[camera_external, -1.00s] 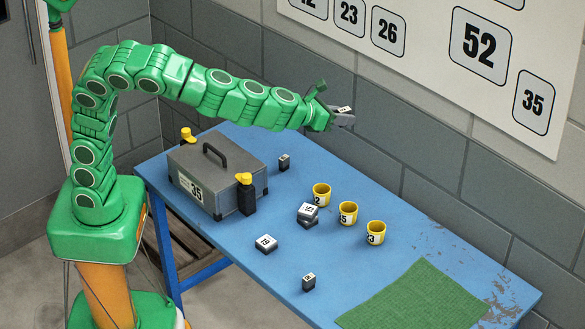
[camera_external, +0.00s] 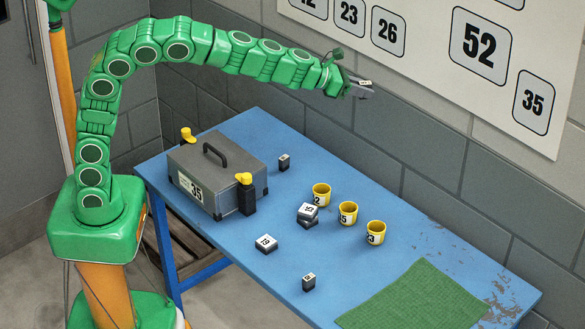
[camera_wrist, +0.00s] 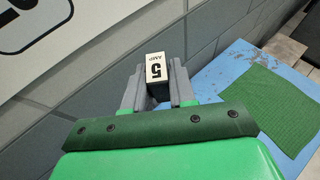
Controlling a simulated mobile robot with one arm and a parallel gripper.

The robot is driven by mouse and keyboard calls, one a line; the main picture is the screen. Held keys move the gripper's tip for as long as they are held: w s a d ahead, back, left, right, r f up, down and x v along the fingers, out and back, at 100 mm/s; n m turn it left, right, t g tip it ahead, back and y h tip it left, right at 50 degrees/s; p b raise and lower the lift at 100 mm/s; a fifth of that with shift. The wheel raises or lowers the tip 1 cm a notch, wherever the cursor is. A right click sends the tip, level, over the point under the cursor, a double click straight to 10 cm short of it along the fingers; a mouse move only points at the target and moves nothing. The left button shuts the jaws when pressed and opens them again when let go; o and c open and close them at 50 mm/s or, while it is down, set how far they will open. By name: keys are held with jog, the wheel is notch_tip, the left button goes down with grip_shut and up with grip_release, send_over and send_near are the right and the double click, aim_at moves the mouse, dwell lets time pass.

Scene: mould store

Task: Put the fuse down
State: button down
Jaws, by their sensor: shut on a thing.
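My gripper (camera_external: 360,90) is shut on a small fuse (camera_external: 365,83) with a white top and dark body, held in the air above the far side of the blue table, in front of the wall. Other fuses are on the table: one (camera_external: 284,162) near the wall, a stack (camera_external: 307,214) by the cups, one (camera_external: 266,244) lying left of centre, and one (camera_external: 308,282) upright near the front edge.
Three numbered yellow cups (camera_external: 348,213) stand in a row. A grey case (camera_external: 205,180) marked 35 with yellow latches is at the left. A green mat (camera_external: 415,310) lies bare at the right of the blue table (camera_external: 240,240). A numbered board (camera_external: 440,60) hangs on the wall.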

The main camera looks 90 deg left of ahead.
jog(key=s+a+f+m+h, duration=0.1)
jog(key=s+a+m+h, duration=0.3)
jog(key=a, duration=0.5)
jog(key=s+a+f+m+h, duration=0.1)
jog(key=s+a+m+h, duration=0.25)
jog(key=s+a, duration=0.35)
jog(key=s+a+f+m+g+h, duration=0.15)
jog(key=s+a, duration=0.25)
jog(key=s, duration=0.5)
jog(key=s+a+m+g+h, duration=0.2)
jog(key=s+a+h, duration=0.15)
jog(key=s, duration=0.55)
notch_tip(320, 180, down, 26)
jog(key=shift+y, duration=0.25)
jog(key=shift+w+a+f, duration=1.2)
jog(key=shift+w+f, duration=0.3)
jog(key=shift+w, duration=0.35)
jog(key=shift+w+a+f, duration=1.25)
jog(key=shift+w+f, duration=0.3)
jog(key=shift+w, duration=0.35)
jog(key=shift+w+a+f, duration=1.2)
jog(key=shift+w+f, duration=0.3)
jog(key=shift+w, duration=0.35)
